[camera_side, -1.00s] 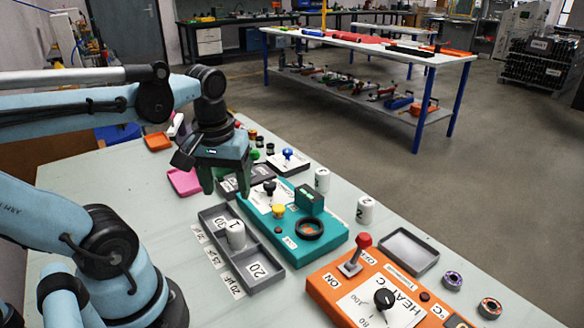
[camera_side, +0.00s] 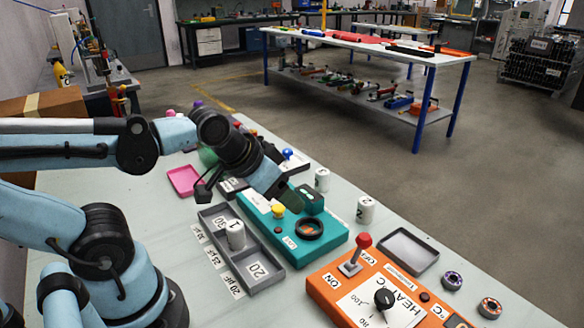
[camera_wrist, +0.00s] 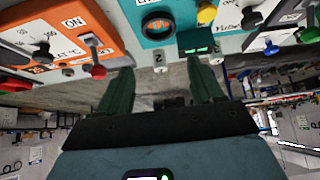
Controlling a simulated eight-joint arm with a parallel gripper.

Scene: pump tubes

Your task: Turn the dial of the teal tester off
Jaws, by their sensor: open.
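The teal tester (camera_side: 322,243) stands on the bench in the middle of the side view, with a yellow knob (camera_side: 278,210) and a black ring (camera_side: 309,229) on top. The wrist view shows part of the tester (camera_wrist: 183,15) along the top edge. Its black dial (camera_wrist: 252,18) appears there on a white label, right of the small green display (camera_wrist: 195,40). In the side view my gripper (camera_side: 288,197) hides the dial. My gripper is tilted over the tester's far part. Its fingers (camera_wrist: 160,68) are apart with nothing between them.
An orange heater (camera_side: 335,282) with a red lever stands at the front right. A grey tray (camera_side: 222,262) with a white cylinder lies left of the tester. White cylinders (camera_side: 366,210) and an empty grey tray (camera_side: 408,251) stand right. A pink tray (camera_side: 184,180) lies farther back.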

